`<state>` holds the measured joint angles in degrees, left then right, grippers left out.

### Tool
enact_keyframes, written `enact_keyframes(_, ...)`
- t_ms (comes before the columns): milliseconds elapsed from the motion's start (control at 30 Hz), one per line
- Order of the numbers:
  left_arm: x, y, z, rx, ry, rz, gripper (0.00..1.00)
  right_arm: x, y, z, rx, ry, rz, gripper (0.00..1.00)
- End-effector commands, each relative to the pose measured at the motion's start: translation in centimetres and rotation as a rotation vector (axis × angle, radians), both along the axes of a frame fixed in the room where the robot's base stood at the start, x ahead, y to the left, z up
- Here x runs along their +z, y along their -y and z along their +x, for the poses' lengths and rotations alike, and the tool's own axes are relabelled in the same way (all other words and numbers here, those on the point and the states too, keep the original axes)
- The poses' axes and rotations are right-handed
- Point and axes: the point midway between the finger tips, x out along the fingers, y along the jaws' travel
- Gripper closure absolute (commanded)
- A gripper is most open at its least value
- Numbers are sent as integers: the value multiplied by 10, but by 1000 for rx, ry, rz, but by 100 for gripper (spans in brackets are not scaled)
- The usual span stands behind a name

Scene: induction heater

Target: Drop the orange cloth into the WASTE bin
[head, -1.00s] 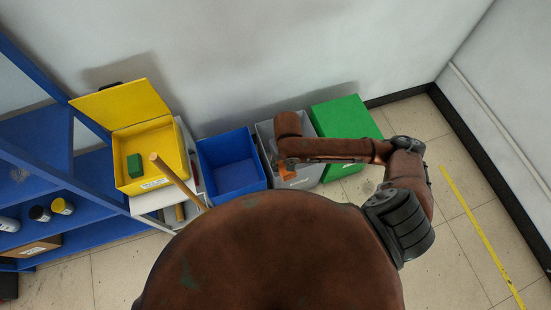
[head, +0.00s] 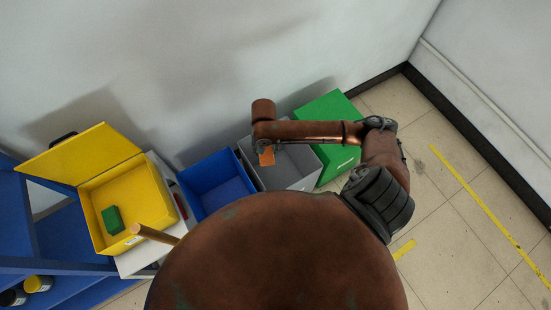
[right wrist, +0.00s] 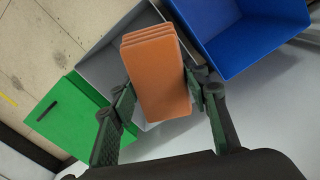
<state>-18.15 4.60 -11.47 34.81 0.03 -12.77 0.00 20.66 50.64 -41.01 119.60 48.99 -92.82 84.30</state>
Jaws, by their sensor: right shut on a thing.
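The orange cloth (head: 266,157), a folded stack of layers, hangs from my right gripper (head: 265,148). In the right wrist view the cloth (right wrist: 157,72) sits between the two fingers of the right gripper (right wrist: 160,90), which are shut on it. The cloth is above the grey bin (head: 296,168), towards its left side in the head view. The grey bin also shows behind the cloth in the right wrist view (right wrist: 104,58). No bin label is readable, so I cannot tell which is WASTE. My left gripper is not in view.
A blue open bin (head: 212,182) stands left of the grey one, and a closed green box (head: 328,115) right of it. A yellow open-lidded box (head: 140,190) holding a green block (head: 113,220) is further left. Open floor (head: 440,225) lies to the right.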

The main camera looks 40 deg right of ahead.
Motion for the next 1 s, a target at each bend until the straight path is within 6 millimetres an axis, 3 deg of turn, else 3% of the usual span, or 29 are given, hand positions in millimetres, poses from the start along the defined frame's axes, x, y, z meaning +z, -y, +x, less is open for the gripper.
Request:
enact_keyframes(33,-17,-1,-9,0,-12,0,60,-27,13,5,-63,-7,-3,80)
enact_keyframes(133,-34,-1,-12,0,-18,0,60,-59,36,16,-188,-8,-4,80)
enact_keyframes(400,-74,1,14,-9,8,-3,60,-133,97,36,-484,-5,-13,80)
enact_keyframes(567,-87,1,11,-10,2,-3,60,-157,120,41,-590,0,-17,80)
enact_keyframes(633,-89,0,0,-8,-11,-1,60,-162,126,42,-614,2,-18,80)
enact_keyframes(700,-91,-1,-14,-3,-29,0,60,-165,129,43,-629,2,-19,80)
enact_keyframes(1000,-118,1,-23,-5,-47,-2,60,-193,131,43,-634,0,-20,80)
